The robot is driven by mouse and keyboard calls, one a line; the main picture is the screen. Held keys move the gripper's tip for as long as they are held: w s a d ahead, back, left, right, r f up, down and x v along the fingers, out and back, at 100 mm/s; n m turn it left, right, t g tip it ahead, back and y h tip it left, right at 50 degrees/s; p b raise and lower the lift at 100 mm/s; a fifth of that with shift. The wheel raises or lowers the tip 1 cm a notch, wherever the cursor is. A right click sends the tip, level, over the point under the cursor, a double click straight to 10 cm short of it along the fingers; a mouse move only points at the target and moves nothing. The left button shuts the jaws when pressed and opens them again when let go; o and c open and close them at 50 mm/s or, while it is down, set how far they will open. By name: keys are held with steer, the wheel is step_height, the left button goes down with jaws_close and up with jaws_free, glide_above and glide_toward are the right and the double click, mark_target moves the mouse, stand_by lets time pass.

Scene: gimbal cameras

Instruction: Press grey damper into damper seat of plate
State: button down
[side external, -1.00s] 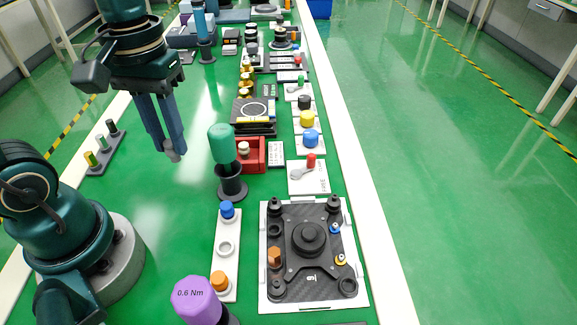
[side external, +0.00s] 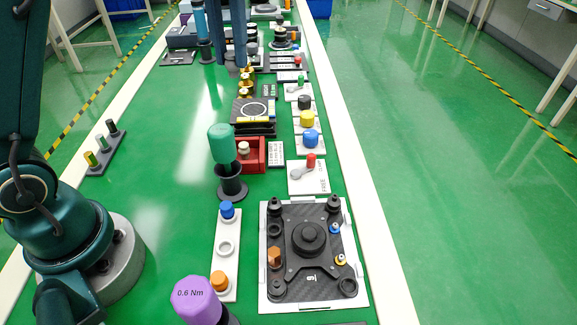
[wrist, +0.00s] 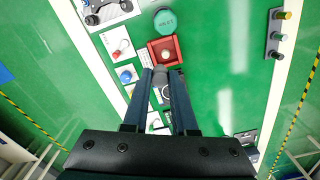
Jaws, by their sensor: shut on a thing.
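The dark plate (side external: 296,274) lies in a pale frame at the front right. Black dampers stand at its two far corners, and a round black part sits at its centre. Open-looking rings show at the near right corner (side external: 347,287) and near left; I cannot tell which is the damper seat. My gripper (wrist: 161,76) is shut on the grey damper (wrist: 160,72), held between the fingertips. In the side view my gripper (side external: 234,62) is far back over the bench, well away from the plate. The damper is not clear there.
A green-handled tool (side external: 222,143) stands in a black holder beside a red box (side external: 250,154). A purple 0.6 Nm tool (side external: 196,300) stands near the plate's left. A white strip (side external: 226,262) holds blue and orange parts. The left bench area is clear around a peg rack (side external: 105,150).

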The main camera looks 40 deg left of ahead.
steer(key=s+d+f+m, duration=0.2)
steer(key=d+f+m, duration=0.1)
steer(key=d, duration=0.6)
steer(key=s+d+f+m, duration=0.2)
steer(key=d+f+m, duration=0.2)
steer(key=d, duration=0.5)
steer(key=s+d+f+m, duration=0.2)
steer(key=d+f+m, duration=0.1)
steer(key=d, duration=0.7)
steer(key=shift+s+f+m, duration=0.25)
steer(key=shift+f+m, duration=0.05)
steer(key=shift+f, duration=0.55)
steer(key=shift+f, duration=2.9)
steer(key=shift+f, duration=0.95)
steer(key=c, duration=0.6)
jaws_free()
steer(key=shift+c, duration=0.2)
